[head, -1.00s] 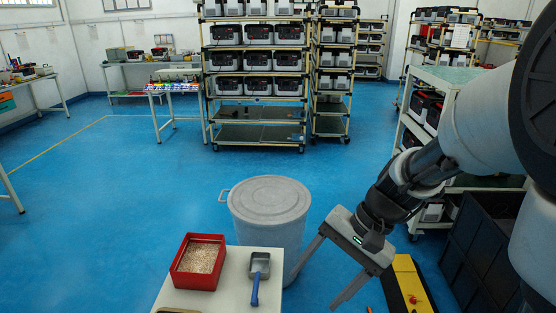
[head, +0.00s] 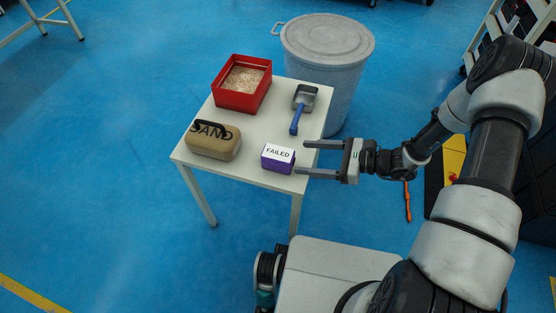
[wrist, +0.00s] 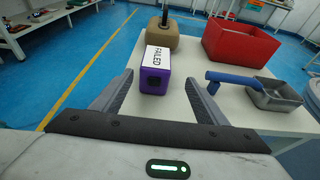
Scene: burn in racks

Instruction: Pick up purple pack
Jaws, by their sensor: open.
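The purple pack (head: 278,164) is a small purple block with a white top label reading "FAILED". It lies on the white table (head: 262,137) near the table's right front corner. My gripper (head: 305,158) is open and empty at the table's right edge, with its fingers pointing left toward the pack. In the wrist view the purple pack (wrist: 155,83) stands just ahead of the open fingertips (wrist: 156,90), roughly centred between them. No contact with the pack shows.
A tan sand block (head: 215,146) sits left of the pack. A red box of granular material (head: 226,97) stands behind it. A grey scoop with a blue handle (head: 295,125) lies behind the pack. A grey lidded bin (head: 330,85) stands behind the table.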

